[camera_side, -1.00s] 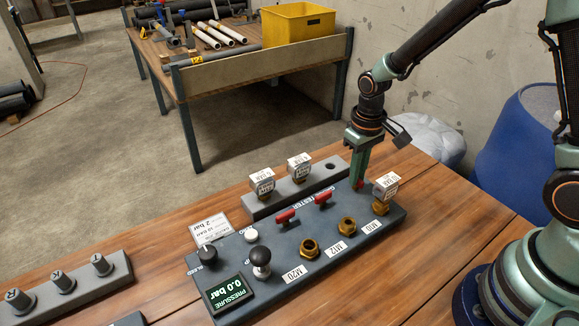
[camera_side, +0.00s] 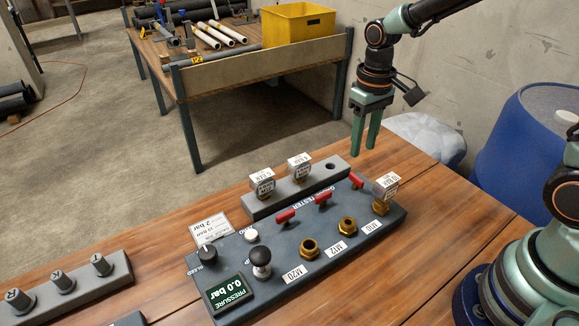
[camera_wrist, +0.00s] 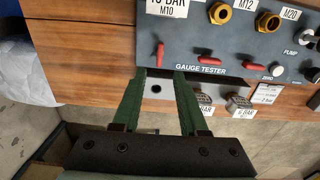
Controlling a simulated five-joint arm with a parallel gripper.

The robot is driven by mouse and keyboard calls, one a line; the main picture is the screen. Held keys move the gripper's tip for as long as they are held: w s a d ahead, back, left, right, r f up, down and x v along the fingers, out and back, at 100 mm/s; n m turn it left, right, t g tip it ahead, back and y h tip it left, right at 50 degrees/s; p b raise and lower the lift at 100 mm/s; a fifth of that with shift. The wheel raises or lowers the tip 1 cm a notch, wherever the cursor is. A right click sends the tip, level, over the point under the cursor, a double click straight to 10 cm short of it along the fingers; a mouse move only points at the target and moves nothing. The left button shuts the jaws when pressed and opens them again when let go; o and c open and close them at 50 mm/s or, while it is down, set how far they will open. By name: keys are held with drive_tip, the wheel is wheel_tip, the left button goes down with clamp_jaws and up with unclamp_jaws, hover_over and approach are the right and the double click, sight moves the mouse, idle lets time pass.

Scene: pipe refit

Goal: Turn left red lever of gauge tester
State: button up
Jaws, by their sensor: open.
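The gauge tester (camera_side: 330,250) is a dark grey panel with three red levers. Its lettering reads upright in the wrist view, where the leftmost red lever (camera_wrist: 160,54) is the one by the M10 port. This lever, at the panel's far right in the side view (camera_side: 356,181), lies crosswise to the middle lever (camera_side: 323,199) and the lever by M20 (camera_side: 285,216). My gripper (camera_side: 365,150) is open and empty, above and apart from that M10-side lever. Both fingers show in the wrist view (camera_wrist: 162,76), below the lever.
A gauge (camera_side: 386,188) sits on the M10 port. Two more gauges (camera_side: 262,181) (camera_side: 299,167) stand in a grey rack (camera_side: 318,181) behind the panel. A black-knobbed pump handle (camera_side: 261,262) stands near the display (camera_side: 229,292). The bench right of the rack is clear.

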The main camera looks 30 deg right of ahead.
wheel_tip(320, 180, up, 4)
drive_tip(key=shift+f, duration=0.25)
drive_tip(key=s+d+r+t, duration=0.2)
drive_tip(key=s+r+t, duration=0.3)
drive_tip(key=s+r, duration=0.3)
drive_tip(key=shift+s+t, duration=0.3)
drive_tip(key=shift+s, duration=0.2)
